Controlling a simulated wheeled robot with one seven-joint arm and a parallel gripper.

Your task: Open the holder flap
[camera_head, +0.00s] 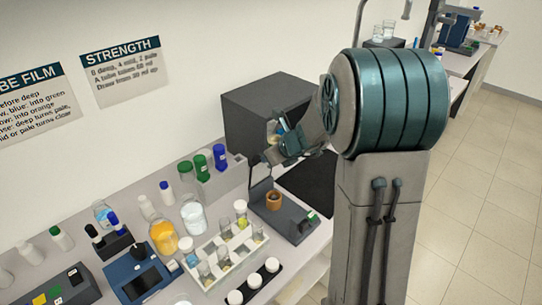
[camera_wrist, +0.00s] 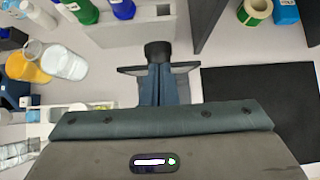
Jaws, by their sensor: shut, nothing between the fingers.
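The dark grey rig (camera_head: 290,222) stands on the bench in the head view, with an orange-brown ring-shaped holder part (camera_head: 273,201) on it. A thin upright piece (camera_head: 258,187) rises at its left back side; I cannot tell for sure whether this is the flap. My gripper (camera_head: 268,157) is above and behind the rig, apart from the ring, and holds nothing. In the wrist view my gripper (camera_wrist: 158,52) is shut, its dark fingertips together over the pale bench. The rig is not clearly seen there; my wrist housing covers the lower part.
A grey rack (camera_head: 222,180) with green and blue capped bottles is left of my gripper. A dark box (camera_head: 270,105) stands behind it. A white tray of vials (camera_head: 225,255) is left of the rig. A black mat (camera_wrist: 255,110) lies clear to the right.

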